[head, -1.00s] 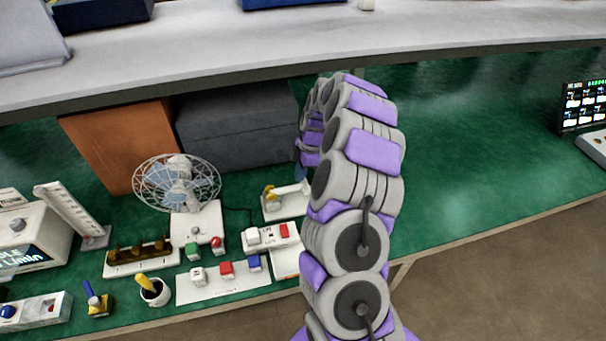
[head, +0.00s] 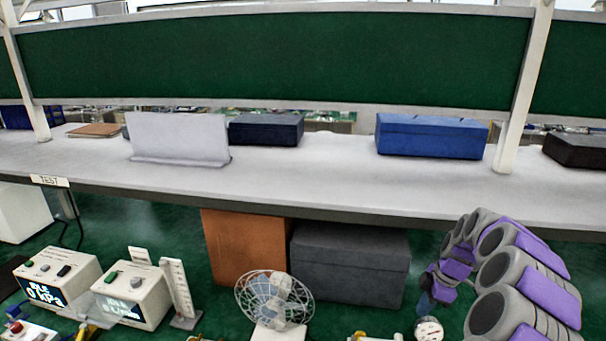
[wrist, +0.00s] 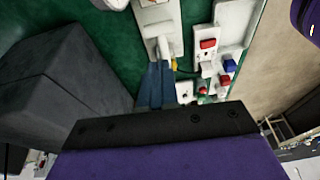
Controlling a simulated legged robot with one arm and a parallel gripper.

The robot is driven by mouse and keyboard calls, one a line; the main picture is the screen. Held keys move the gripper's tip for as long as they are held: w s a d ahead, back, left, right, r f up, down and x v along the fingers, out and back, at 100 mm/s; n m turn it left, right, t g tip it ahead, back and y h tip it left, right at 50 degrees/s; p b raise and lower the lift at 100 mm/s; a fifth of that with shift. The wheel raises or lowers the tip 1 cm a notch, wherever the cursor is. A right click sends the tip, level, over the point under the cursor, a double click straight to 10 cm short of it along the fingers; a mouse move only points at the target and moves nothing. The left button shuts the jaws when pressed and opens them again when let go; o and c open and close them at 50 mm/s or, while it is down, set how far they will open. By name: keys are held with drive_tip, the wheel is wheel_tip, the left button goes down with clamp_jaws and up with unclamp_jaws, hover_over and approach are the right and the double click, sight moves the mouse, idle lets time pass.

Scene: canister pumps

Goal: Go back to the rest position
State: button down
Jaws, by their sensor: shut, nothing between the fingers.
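My gripper (head: 425,303) is low at the right in the head view, under my grey and purple arm, in front of the dark grey box. Its blue fingers (wrist: 157,82) are shut and empty in the wrist view. A white lever device (wrist: 157,18) lies just beyond the fingertips there. I cannot tell whether the fingers touch its lever. A white round gauge-like part (head: 429,329) shows just below the gripper in the head view.
A fan (head: 273,299), gauge boxes (head: 137,295) and an upright white scale (head: 179,290) stand on the green bench. An orange-brown box (head: 247,248) and a grey box (head: 349,263) sit under the shelf (head: 330,181). Red and blue buttons (wrist: 208,43) are right of the fingers.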

drive_tip(key=s+a+r+m, duration=0.1)
drive_tip(key=s+a+r, duration=0.3)
drive_tip(key=a, duration=0.3)
drive_tip(key=s+a+r+m+g, duration=0.1)
drive_tip(key=s+a+r+m, duration=0.2)
drive_tip(key=a, duration=0.4)
drive_tip(key=s+a+r, duration=0.4)
drive_tip(key=s+a, duration=0.1)
drive_tip(key=a, duration=0.2)
drive_tip(key=s+a+f+m+g+h, duration=0.1)
drive_tip(key=s+a+m+h, duration=0.2)
drive_tip(key=s+m, duration=0.7)
drive_tip(key=shift+s+a+m+g, duration=0.15)
drive_tip(key=shift+s+m+g, duration=0.15)
drive_tip(key=shift+s, duration=7.25)
drive_tip(key=shift+f, duration=0.1)
drive_tip(key=shift+d, duration=0.45)
